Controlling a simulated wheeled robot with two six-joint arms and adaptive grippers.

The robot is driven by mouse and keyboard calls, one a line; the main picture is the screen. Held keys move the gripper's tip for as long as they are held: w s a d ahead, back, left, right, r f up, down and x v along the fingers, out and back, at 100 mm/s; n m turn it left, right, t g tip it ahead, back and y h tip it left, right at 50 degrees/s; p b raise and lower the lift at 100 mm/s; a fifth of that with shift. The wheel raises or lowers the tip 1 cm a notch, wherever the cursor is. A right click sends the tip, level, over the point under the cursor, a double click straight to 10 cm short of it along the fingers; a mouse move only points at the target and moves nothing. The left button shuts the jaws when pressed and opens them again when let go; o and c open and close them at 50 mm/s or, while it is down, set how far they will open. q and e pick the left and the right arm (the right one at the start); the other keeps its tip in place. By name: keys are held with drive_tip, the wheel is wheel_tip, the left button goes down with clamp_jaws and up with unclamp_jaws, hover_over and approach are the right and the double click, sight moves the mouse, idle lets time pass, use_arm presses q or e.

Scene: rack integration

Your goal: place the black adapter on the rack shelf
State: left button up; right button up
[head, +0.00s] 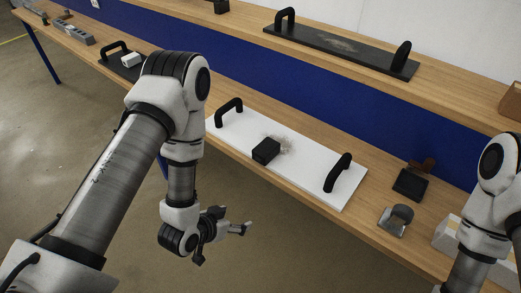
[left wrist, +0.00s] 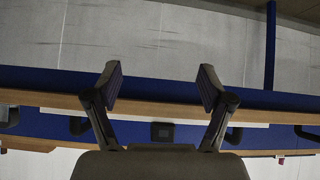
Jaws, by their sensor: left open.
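A small black block (head: 266,150), which looks like the black adapter, sits on a white panel (head: 310,183) with two black handles, lying on the lower wooden shelf. In the left wrist view the block (left wrist: 162,131) shows beyond and between the fingers. My left gripper (head: 226,238) is open and empty, in front of the shelf edge, below and apart from the block. Its two spread fingers show in the left wrist view (left wrist: 160,84). A black panel with two handles (head: 340,50) lies on the upper shelf. My right gripper is out of view.
Right of the white panel lie a dark flat object (head: 410,184) and a grey metal bracket (head: 397,220). A dark handled panel with a white box (head: 131,60) is at the left. The lower shelf's wooden edge (head: 330,218) lies between my left gripper and the block.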

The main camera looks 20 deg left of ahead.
sight(267, 146)
use_arm(q)
drive_tip(key=w+r+t+h+b, duration=0.1)
drive_tip(key=w+r+t, duration=0.1)
drive_tip(key=w+r, duration=0.1)
drive_tip(key=w+r+t+b, duration=0.2)
drive_tip(key=w+r, duration=0.1)
drive_tip(key=w, duration=0.1)
drive_tip(key=w+r+m+t+h+b, duration=0.1)
drive_tip(key=w+r+t+b, duration=0.1)
drive_tip(key=w+r, duration=0.2)
drive_tip(key=shift+w+d+h, duration=0.1)
drive_tip(key=shift+d+h, duration=0.2)
drive_tip(key=shift+t, duration=0.3)
drive_tip(key=x, duration=0.2)
drive_tip(key=r+x, duration=0.1)
drive_tip(key=x, duration=0.1)
drive_tip(key=p+x, duration=0.1)
drive_tip(key=x, duration=0.2)
drive_tip(key=shift+d+r, duration=0.15)
drive_tip(key=shift+r, duration=0.2)
drive_tip(key=shift+w+d+f, duration=0.1)
drive_tip(key=shift+w, duration=0.3)
drive_tip(key=c, duration=1.5)
drive_tip(key=shift+o, duration=0.2)
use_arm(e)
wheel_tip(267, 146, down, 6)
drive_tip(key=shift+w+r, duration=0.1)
